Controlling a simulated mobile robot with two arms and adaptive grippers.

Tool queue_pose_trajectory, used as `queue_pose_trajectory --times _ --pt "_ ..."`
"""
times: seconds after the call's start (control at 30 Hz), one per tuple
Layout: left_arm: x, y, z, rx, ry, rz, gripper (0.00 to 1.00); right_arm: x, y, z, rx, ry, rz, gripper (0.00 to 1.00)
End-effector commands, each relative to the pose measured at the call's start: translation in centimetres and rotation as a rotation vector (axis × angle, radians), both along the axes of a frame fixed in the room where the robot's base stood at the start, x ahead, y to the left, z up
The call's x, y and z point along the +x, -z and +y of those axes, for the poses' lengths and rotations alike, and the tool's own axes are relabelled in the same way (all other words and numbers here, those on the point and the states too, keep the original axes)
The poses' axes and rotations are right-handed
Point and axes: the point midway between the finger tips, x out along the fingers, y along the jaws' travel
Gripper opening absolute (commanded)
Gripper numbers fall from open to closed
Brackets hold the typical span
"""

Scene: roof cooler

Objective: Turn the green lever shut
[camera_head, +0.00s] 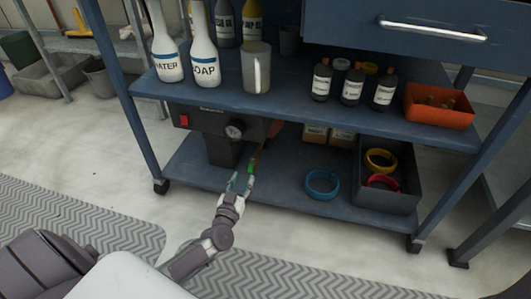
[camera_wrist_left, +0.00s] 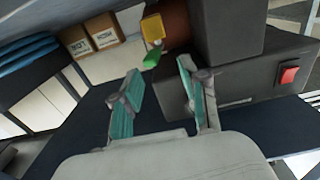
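The green lever (camera_head: 250,168) is a small green tip low on the cart, beside a dark unit with a gauge. In the left wrist view the green lever (camera_wrist_left: 151,60) hangs from a yellow fitting (camera_wrist_left: 153,28) against a brown-orange cylinder. My left gripper (camera_head: 241,181) reaches in over the cart's bottom shelf, with its fingertips close to the lever. In the left wrist view the gripper (camera_wrist_left: 160,72) is open, its teal-padded fingers apart, and the lever shows just beyond the gap between the tips. I cannot tell whether they touch. My right gripper is not in view.
The dark unit has a red switch (camera_head: 184,120) and a gauge (camera_head: 235,130). The middle shelf (camera_head: 300,112), holding bottles, lies above my gripper. A blue ring (camera_head: 322,184) and a dark bin (camera_head: 399,196) with coloured rings stand to the right. Two small boxes (camera_head: 316,133) sit behind.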

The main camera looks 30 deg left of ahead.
Motion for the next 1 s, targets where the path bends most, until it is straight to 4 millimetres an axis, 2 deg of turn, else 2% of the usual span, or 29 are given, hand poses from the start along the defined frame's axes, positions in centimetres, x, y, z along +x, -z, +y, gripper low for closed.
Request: queue_pose_trajectory --times 0.03,0.37,1.0 --pt "-1.1 -0.4 -0.3 -0.001 0.001 0.004 0.44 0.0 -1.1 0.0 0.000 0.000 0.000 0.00" --pt "-7.6 -0.4 -1.9 -0.002 0.001 0.004 0.44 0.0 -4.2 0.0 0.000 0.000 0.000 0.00" --pt "-6.6 -11.5 -8.0 -0.043 0.103 -0.244 0.44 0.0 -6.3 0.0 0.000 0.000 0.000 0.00"
